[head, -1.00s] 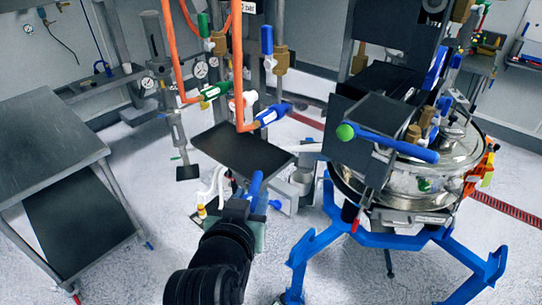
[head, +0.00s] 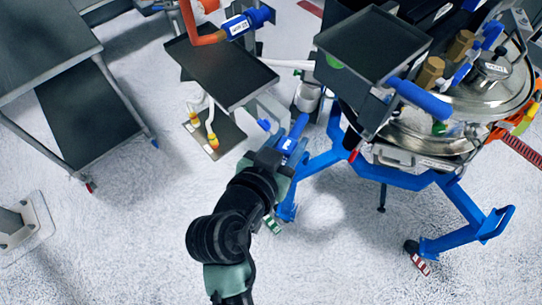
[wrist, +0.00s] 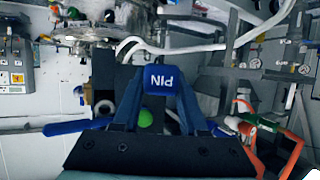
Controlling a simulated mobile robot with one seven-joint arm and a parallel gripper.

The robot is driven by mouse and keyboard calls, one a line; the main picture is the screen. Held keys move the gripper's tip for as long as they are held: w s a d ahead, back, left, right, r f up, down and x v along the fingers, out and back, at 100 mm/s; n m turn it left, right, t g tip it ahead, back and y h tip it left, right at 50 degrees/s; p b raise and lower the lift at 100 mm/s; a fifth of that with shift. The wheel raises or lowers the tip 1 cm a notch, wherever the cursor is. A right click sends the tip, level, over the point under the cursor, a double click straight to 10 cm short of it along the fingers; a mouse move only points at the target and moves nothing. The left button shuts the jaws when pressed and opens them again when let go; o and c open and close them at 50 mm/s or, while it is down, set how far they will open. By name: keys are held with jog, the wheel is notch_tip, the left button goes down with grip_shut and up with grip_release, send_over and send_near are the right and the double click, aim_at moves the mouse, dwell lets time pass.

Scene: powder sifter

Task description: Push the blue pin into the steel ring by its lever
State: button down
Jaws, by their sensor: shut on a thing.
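My gripper (head: 290,146) is shut on a blue piece (wrist: 168,80) lettered PIN. In the wrist view the piece sits upside down between the two blue fingertips. In the head view its blue body with a white label (head: 289,144) shows at the end of my arm, beside a blue stand leg. I cannot make out the steel ring for certain. A separate lever is not clear.
A steel vessel (head: 470,95) stands on a blue frame (head: 400,180) at right, with a dark box (head: 372,45) and a blue handle (head: 420,100) in front. A dark tray (head: 220,65) is at top centre, a grey cart (head: 45,40) at left. The floor in front is clear.

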jog(key=s+d+r+m+g+h, duration=0.3)
jog(key=d+r+m+h, duration=0.1)
jog(key=r, duration=0.5)
jog(key=shift+d+r+p, duration=0.15)
jog(key=shift+d+p, duration=0.25)
jog(key=shift+p, duration=0.05)
jog(key=shift+w+d, duration=0.85)
jog(key=shift+d, duration=0.3)
jog(key=shift+w+d, duration=0.85)
jog(key=shift+d, duration=0.25)
jog(key=shift+w+d+b, duration=0.2)
jog(key=shift+w+d, duration=0.65)
jog(key=shift+d, duration=0.25)
jog(key=shift+w+d+b, duration=0.15)
jog(key=shift+w+d, duration=0.65)
jog(key=shift+d, duration=0.25)
jog(key=shift+c, duration=1.8)
grip_release()
